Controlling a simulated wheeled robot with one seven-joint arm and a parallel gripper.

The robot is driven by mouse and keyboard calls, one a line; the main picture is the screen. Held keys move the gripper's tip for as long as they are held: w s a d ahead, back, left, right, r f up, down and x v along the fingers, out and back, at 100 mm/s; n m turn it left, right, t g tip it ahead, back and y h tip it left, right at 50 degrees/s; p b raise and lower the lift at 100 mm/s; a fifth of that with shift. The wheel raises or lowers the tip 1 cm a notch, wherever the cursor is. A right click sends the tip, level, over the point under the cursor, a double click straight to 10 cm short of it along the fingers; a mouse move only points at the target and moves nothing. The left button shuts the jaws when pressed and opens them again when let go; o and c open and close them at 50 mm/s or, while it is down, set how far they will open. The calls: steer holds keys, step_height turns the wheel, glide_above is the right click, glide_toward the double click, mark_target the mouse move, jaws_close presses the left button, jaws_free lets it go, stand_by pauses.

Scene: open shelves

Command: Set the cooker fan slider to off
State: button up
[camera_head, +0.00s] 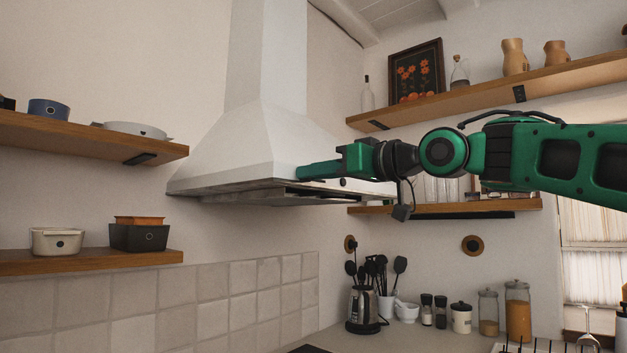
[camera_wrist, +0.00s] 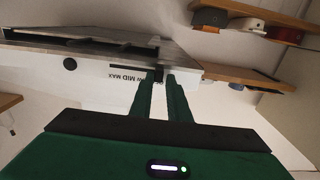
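The white cooker hood (camera_head: 262,140) hangs on the wall, with a thin front edge strip. In the wrist view, the hood (camera_wrist: 90,92) appears upside down, and the dark fan slider slot (camera_wrist: 137,66) shows beside small printed labels including MID and MAX. My gripper (camera_head: 305,172) is at the hood's front edge. In the wrist view, my gripper's two green fingers (camera_wrist: 162,74) reach the right end of the slot, with a narrow gap between them. The slider knob is not clear, and the fingertips hide that end of the slot. I cannot tell whether they touch it.
A round dark knob (camera_wrist: 70,64) sits on the hood front away from the fingers. Wooden shelves with pots (camera_head: 92,258) stand left, and a shelf (camera_head: 480,100) with vases is at right. A kettle (camera_head: 363,308) and jars stand on the counter below.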

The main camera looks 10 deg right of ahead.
steer(key=shift+o, duration=1)
steer(key=v, duration=1)
steer(key=shift+s+d, duration=0.25)
steer(key=shift+d, duration=0.05)
